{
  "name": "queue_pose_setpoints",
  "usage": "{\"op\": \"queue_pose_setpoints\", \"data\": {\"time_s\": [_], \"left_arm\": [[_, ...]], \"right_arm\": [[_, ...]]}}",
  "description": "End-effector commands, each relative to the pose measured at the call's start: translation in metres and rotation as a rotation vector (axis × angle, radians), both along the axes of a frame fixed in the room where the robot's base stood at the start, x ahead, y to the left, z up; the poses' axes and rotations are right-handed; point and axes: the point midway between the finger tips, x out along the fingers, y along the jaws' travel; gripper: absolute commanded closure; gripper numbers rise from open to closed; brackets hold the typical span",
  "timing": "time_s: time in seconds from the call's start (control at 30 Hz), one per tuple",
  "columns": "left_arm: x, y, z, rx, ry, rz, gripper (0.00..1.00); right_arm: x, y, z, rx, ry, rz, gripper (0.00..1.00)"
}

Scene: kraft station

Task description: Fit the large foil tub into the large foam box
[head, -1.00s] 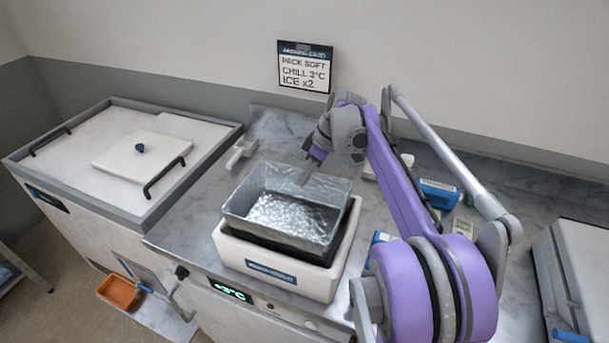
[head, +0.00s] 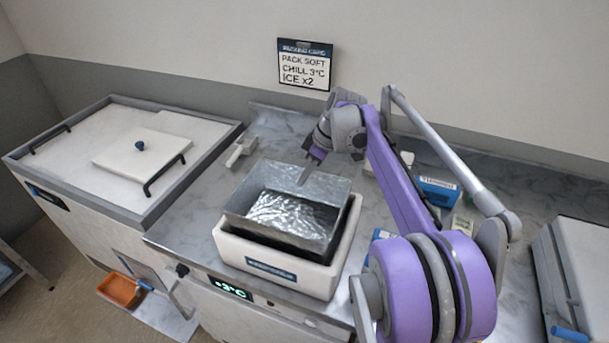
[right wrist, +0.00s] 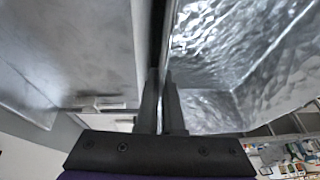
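The large foil tub (head: 330,192), a silver open tray with a crinkled inside, sits partly in the mouth of the white large foam box (head: 310,278). It is tilted: its far wall stands high above the box rim and its near edge is lower. My right gripper (head: 304,176) is at the tub's far wall, reaching from behind. In the right wrist view the gripper's fingers (right wrist: 163,80) close on the thin wall of the tub (right wrist: 235,50). How the tub's underside meets the box's dark inside is hidden. My left gripper is not in view.
A white scoop-like item (head: 241,150) lies behind the box. A blue labelled carton (head: 437,191) stands right, behind my right arm. A lidded chest (head: 120,150) is at left and an orange bin (head: 120,291) below. A grey-white unit (head: 580,270) is at right.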

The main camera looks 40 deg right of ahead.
Motion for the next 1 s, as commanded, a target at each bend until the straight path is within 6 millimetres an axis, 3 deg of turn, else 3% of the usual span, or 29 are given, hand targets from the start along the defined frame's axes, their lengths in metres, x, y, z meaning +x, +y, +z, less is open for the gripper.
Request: {"op": "queue_pose_setpoints", "data": {"time_s": [0.37, 0.6, 0.8, 0.93, 1.0], "left_arm": [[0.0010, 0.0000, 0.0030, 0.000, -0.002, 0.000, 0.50], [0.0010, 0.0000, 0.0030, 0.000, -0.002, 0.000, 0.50], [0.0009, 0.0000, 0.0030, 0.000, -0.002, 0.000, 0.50], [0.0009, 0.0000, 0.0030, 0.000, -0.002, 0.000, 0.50], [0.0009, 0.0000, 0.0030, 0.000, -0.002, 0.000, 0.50]], "right_arm": [[-0.0002, -0.0001, 0.0025, 0.000, 0.000, 0.000, 1.00], [-0.0001, -0.0001, 0.0026, 0.000, 0.000, 0.000, 0.61], [-0.0001, -0.0001, 0.0026, 0.000, 0.000, 0.000, 0.61], [0.0000, -0.0001, 0.0025, 0.000, 0.000, 0.000, 0.37], [0.0000, 0.0000, 0.0025, 0.000, 0.000, 0.000, 0.36]]}}
